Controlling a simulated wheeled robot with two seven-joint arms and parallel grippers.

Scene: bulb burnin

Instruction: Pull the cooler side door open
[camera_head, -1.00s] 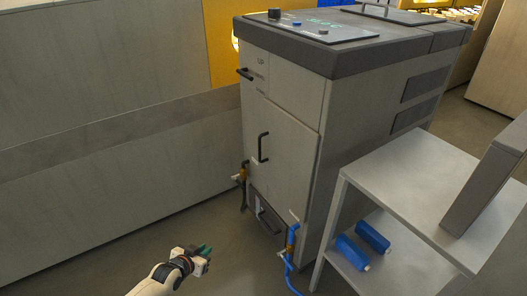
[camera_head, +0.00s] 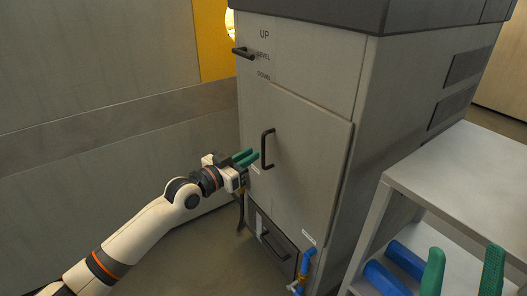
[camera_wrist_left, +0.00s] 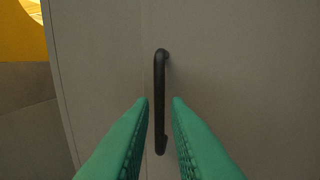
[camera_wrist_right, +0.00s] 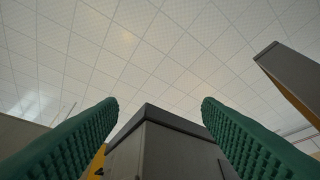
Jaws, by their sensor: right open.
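The cooler (camera_head: 410,110) is a tall grey cabinet with a dark top. Its side door (camera_head: 300,150) is shut and carries a black vertical bar handle (camera_head: 267,148). My left gripper (camera_head: 252,158) is open just left of the handle, at about its height. In the left wrist view, the handle (camera_wrist_left: 160,85) stands upright between and beyond the green fingertips (camera_wrist_left: 160,100), and I see no contact. My right gripper (camera_head: 463,270) is open and empty at the lower right; its spread fingers (camera_wrist_right: 160,104) point upward past the cooler's top.
A small black lever (camera_head: 243,53) sits high on the cooler. A drawer with a handle (camera_head: 272,243) and a blue valve (camera_head: 305,262) are low on it. A grey shelf unit (camera_head: 465,165) with blue cylinders (camera_head: 385,280) stands at right. A grey wall (camera_head: 100,130) is at left.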

